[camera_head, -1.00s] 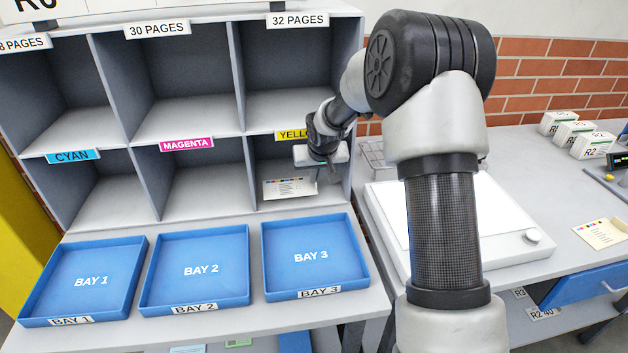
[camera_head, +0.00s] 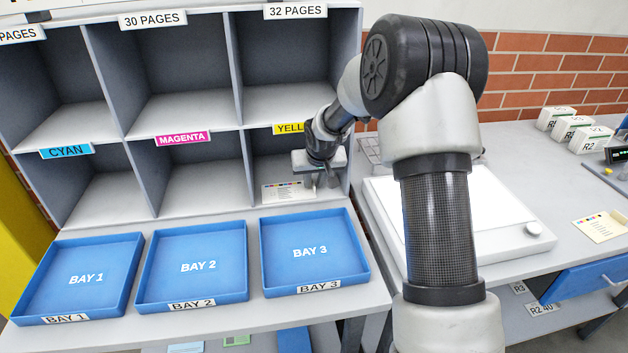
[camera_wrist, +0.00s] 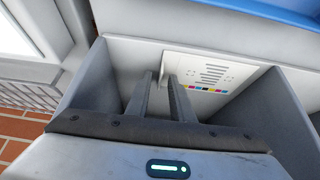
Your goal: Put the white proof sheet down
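The white proof sheet (camera_head: 285,191), with a row of colour patches and printed lines, lies on the floor of the lower right compartment labelled YELLOW (camera_head: 288,128). It also shows in the wrist view (camera_wrist: 205,72). My gripper (camera_head: 323,181) is inside that compartment, to the right of the sheet. In the wrist view my two fingers (camera_wrist: 161,78) stand apart with a narrow gap. The sheet's near edge lies just beyond the fingertips; whether a finger touches it I cannot tell.
The compartment's side wall (camera_wrist: 95,75) is close to my fingers. Blue trays BAY 1 (camera_head: 37,312), BAY 2 (camera_head: 150,300) and BAY 3 (camera_head: 268,288) stand empty in front. A light panel (camera_head: 480,215) and another printed card (camera_head: 600,226) are on the right-hand table.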

